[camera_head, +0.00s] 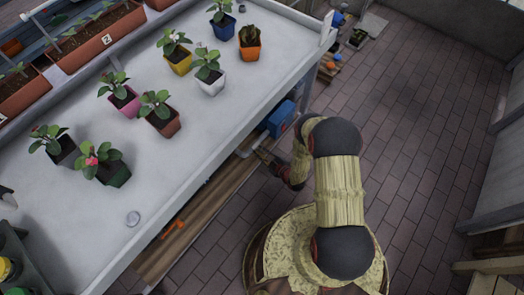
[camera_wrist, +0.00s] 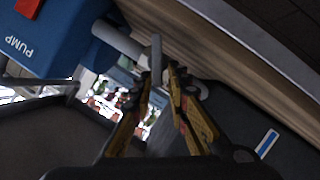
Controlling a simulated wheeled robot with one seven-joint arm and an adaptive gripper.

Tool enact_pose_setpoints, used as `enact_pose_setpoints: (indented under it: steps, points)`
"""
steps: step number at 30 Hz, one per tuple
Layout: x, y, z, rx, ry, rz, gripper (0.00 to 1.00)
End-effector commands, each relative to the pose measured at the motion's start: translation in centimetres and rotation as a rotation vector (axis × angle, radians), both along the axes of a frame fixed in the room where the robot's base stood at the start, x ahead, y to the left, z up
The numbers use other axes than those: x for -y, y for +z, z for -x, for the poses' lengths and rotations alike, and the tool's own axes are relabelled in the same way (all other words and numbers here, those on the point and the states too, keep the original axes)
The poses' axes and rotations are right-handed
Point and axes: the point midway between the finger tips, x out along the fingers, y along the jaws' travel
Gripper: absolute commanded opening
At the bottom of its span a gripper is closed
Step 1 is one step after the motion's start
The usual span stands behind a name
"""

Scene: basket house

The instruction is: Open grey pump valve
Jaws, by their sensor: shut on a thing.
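The blue pump (camera_wrist: 60,38), marked PUMP, fills the upper left of the wrist view. In the head view the pump (camera_head: 280,118) stands low beside the table. A grey pipe (camera_wrist: 115,41) comes out of its side. The grey valve handle (camera_wrist: 156,58) stands out from the pipe in the wrist view. My gripper (camera_wrist: 157,84) is shut on the handle, with one yellow-and-black finger on each side of it. In the head view my gripper (camera_head: 265,157) is by the table's lower edge, and the handle is too small to tell there.
A grey table (camera_head: 175,140) with several potted plants overhangs the left side. A wooden plank (camera_head: 205,205) runs low along its edge and also crosses the wrist view (camera_wrist: 230,45). An orange tool (camera_head: 173,228) lies on the plank. The brick floor (camera_head: 415,130) to the right is clear.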

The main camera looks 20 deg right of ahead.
Motion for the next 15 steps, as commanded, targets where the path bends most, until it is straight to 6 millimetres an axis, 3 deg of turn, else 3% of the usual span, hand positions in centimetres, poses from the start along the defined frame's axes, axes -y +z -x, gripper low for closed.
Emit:
enact_pose_setpoints:
  steps: [15]
  points:
    - [-0.48,-0.81,0.14,0.299,-0.008,0.399,0.0]
